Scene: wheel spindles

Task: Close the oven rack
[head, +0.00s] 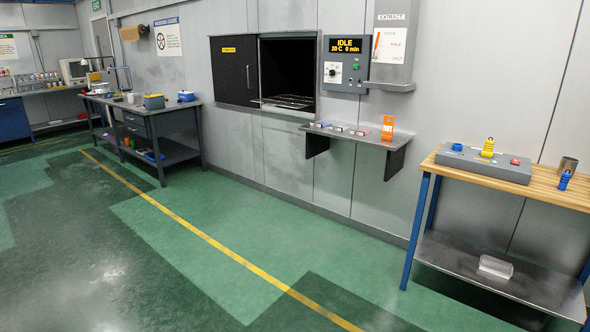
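The oven is set in the grey wall, with its dark sliding door (234,70) at the left and the dark cavity (288,68) uncovered at the right. The oven rack (288,101) is a wire shelf low in the opening. It appears to reach the opening's lower front edge; how far it sticks out I cannot tell. Neither of my grippers shows in the head view.
A control panel (345,65) reading IDLE hangs right of the oven. A wall shelf (357,136) with small items juts out below. A wooden-topped bench (550,190) stands at right, a grey workbench (135,104) at left. The green floor (240,225) before the oven is clear.

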